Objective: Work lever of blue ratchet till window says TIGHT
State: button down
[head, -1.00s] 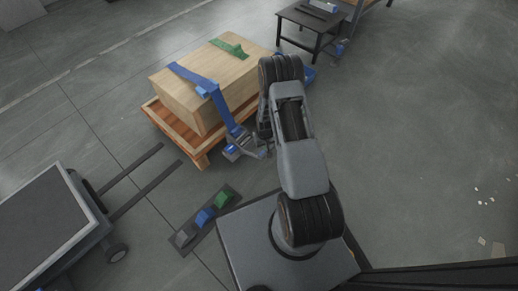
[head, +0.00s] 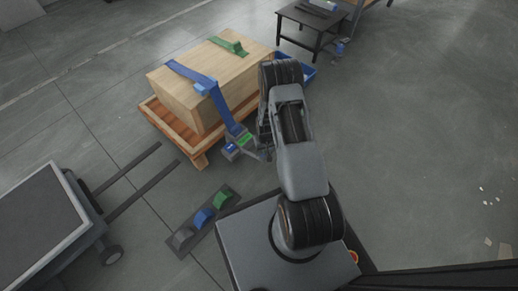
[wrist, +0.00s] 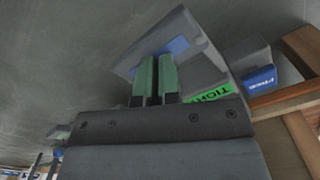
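The blue ratchet (head: 238,146) hangs at the lower end of a blue strap (head: 222,106) at the crate's near corner. Its window (head: 246,139) shows green in the head view. In the wrist view the green window (wrist: 208,95) reads TIGHT, partly hidden by my gripper. A grey lever plate with a blue patch (wrist: 180,45) lies beyond my fingertips. My gripper (wrist: 155,66) has its two green-padded fingers close together, with a narrow gap and nothing clearly held. They overlap the plate in view; contact cannot be told. A blue label (wrist: 261,80) is on a grey block at right.
The wooden crate (head: 180,93) stands on an orange-brown pallet (head: 175,130), with a green strap piece (head: 232,46) on top. A floor panel (head: 182,238) carries grey, blue and green blocks. A grey cart (head: 45,225) is at left, a black table (head: 312,22) behind.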

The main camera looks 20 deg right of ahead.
jog(key=shift+w+f, duration=0.2)
jog(key=shift+f, duration=0.25)
jog(key=shift+s+r+p, duration=0.1)
jog(key=shift+r+p, duration=1.6)
jog(key=shift+r, duration=0.75)
